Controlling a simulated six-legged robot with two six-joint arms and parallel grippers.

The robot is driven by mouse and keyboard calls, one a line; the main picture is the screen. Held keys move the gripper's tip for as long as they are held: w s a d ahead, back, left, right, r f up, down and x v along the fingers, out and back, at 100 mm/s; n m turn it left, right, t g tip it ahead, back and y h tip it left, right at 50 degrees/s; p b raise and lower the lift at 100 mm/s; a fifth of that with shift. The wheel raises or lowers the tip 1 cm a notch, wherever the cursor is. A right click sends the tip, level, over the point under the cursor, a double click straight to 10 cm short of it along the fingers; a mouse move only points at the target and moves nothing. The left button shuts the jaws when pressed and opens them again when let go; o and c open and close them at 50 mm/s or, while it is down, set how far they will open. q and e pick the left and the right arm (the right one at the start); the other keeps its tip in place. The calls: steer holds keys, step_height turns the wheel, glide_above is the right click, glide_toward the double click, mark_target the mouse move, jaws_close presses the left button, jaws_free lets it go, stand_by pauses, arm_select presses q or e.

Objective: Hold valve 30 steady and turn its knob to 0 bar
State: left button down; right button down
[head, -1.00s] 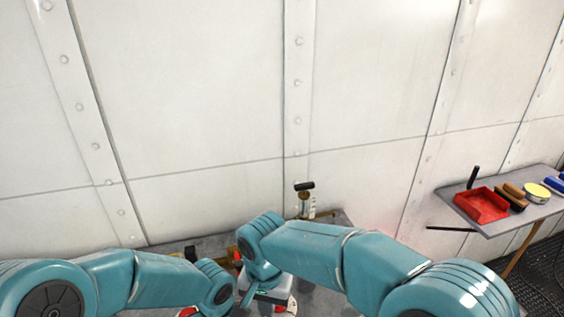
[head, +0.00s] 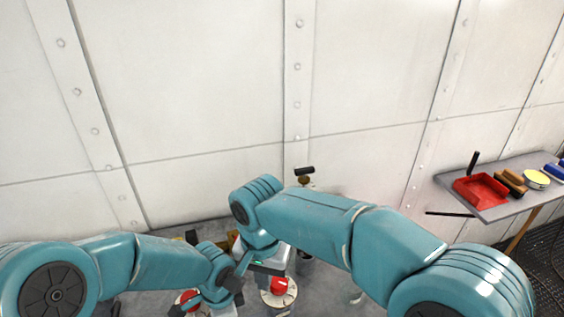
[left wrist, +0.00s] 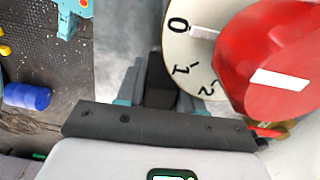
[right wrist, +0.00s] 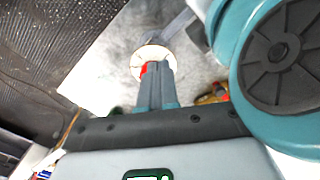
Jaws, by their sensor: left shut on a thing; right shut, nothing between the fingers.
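A valve with a red knob (left wrist: 275,60) and a white dial (left wrist: 185,55) fills the right of the left wrist view. The figures 0, 1 and 2 show, with a short pale mark beside the 0; no valve number is readable. My left gripper (left wrist: 158,82) is shut at the dial's edge, its exact hold on the valve hidden. My right gripper (right wrist: 156,78) is shut and empty; a white dial (right wrist: 152,52) shows beyond its fingertips, whether touching I cannot tell. In the head view, two red knobs (head: 279,286) (head: 188,297) show low down, partly behind my arms.
A riveted white wall (head: 210,90) stands close behind. A black-topped fitting (head: 304,171) rises behind my right arm.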

steer(key=shift+r, duration=0.7)
